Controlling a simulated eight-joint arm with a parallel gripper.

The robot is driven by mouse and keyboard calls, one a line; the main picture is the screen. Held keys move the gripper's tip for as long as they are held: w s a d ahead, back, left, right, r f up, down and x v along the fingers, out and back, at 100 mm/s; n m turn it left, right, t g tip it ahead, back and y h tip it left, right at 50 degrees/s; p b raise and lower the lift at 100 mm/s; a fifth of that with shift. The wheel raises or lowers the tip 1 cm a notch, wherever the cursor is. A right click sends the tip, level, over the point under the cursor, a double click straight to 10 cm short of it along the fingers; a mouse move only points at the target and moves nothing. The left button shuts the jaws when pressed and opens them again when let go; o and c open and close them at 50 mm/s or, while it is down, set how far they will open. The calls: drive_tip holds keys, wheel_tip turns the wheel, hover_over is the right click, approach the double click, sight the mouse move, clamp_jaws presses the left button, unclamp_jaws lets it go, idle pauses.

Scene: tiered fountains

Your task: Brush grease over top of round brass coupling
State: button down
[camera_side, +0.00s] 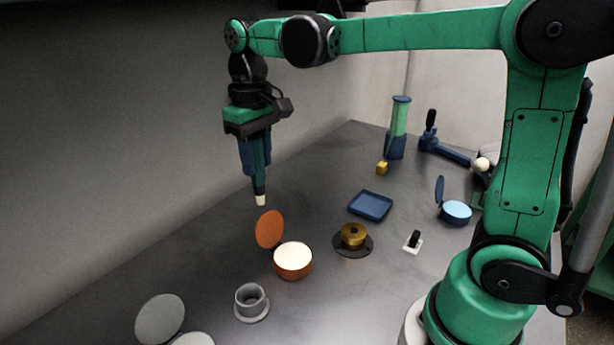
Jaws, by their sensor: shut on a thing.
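The round brass coupling (354,236) sits on a dark round base (353,249) near the middle of the table. My gripper (257,176) is shut on a brush (260,196) that points down with its pale tip lowest. The brush tip hangs above the table, to the left of the coupling and apart from it. Just below the tip stands an open orange tin (293,268) with pale contents that look like grease. Its round orange lid (269,229) stands tilted up behind it. Most of the brush handle is hidden between my fingers.
A grey cup (250,300) and an open grey tin lid (160,319) are at the front left. A blue tray (370,205), yellow cube (382,168), green-and-blue cylinder (398,128), light-blue tin (456,212) and small black-and-white piece (413,241) stand behind and right.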

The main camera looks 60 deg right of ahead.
drive_tip(key=c, duration=1.3)
unclamp_jaws()
clamp_jaws()
drive_tip(key=s+d, duration=1.1)
drive_tip(key=d, duration=0.1)
wheel_tip(320, 180, down, 6)
